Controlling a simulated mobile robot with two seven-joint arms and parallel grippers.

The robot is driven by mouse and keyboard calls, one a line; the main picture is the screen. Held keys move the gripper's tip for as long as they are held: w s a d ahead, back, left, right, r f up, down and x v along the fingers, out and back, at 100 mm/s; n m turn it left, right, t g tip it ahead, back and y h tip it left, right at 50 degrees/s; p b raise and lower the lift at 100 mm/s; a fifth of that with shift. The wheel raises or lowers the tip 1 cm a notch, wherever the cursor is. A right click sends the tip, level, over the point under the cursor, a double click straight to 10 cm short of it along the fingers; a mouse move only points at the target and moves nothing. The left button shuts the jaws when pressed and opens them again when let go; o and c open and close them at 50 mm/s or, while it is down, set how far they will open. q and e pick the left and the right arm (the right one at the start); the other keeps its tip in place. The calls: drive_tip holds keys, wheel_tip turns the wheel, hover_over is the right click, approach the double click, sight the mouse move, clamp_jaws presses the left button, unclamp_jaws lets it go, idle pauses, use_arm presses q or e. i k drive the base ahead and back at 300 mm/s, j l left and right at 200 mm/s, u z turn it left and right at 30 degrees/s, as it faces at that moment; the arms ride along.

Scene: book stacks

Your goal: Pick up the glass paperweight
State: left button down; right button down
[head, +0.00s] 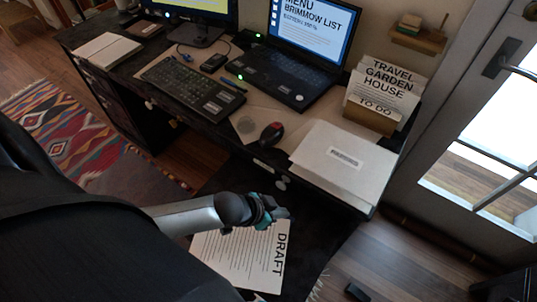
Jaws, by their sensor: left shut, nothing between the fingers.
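A faint, clear round shape on the desk mat (246,124), left of a red and black object, looks like the glass paperweight; it is small and I cannot be sure. My left gripper (283,213) is shut and empty. It is in front of the desk in the picture, over the top of a sheet marked DRAFT (240,262), and apart from the clear shape. My right gripper is not in view.
The dark desk holds a laptop (292,62), a keyboard (192,84), the red and black object (271,133), a white stack (343,163) and a file box (370,115). The desk's front edge lies between my left gripper and the clear shape. A glazed door stands at right.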

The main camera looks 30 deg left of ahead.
sight(246, 125)
drive_tip(key=u, duration=1.25)
